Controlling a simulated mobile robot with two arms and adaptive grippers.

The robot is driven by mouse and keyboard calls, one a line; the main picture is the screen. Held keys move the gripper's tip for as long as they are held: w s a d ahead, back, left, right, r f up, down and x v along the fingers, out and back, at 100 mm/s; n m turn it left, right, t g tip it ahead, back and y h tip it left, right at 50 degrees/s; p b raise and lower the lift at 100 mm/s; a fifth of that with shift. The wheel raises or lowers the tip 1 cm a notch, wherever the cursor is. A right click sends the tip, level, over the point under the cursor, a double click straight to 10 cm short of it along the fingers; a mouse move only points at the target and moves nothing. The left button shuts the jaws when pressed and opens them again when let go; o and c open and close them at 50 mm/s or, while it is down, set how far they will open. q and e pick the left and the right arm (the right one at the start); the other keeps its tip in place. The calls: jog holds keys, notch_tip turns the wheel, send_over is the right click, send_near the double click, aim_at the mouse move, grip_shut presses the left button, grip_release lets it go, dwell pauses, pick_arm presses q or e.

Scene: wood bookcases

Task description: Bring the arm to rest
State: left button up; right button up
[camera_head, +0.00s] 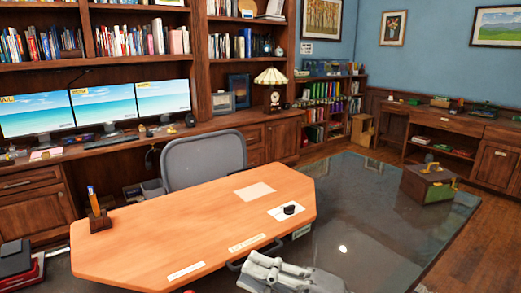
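My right gripper (262,270) shows in grey at the bottom edge of the head view, in front of the near right edge of the wooden desk (165,235). Its fingers are seen from above and partly cut off by the frame, so I cannot tell whether it is open or shut. No object shows clearly in it. My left gripper is not in view.
A grey office chair (203,160) stands behind the desk. A pen holder (99,218) and a black item (289,209) on paper are on the desktop. A box (428,184) sits on the dark glossy surface at right. Bookcases line the back.

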jog(key=w+d+m+t+h, duration=0.6)
jog(key=d+m+t+h, duration=0.45)
jog(key=m+t, duration=0.5)
jog(key=s+d+f+m+g+h, duration=0.2)
jog(key=d+f+m+g+h, duration=0.1)
jog(key=d+f+m+h, duration=0.4)
jog(key=s+d+f+m+g+h, duration=0.1)
jog(key=d+f+m+g+h, duration=0.25)
jog(key=f, duration=0.45)
jog(key=s+f+m+g+y, duration=0.1)
jog(key=s+f+m+g, duration=0.1)
jog(key=s+f+g, duration=1.45)
jog(key=s+f+t, duration=0.1)
jog(key=s+f, duration=0.3)
jog(key=f, duration=1)
jog(key=s+f+t, duration=0.2)
jog(key=s+f, duration=0.2)
jog(key=f, duration=1)
jog(key=s+d+f+g, duration=0.1)
jog(key=s+d+f, duration=0.1)
jog(key=s+f, duration=1.2)
jog(key=shift+s+d+f+p, duration=0.3)
jog(key=shift+s+d+f, duration=0.1)
jog(key=shift+s, duration=0.65)
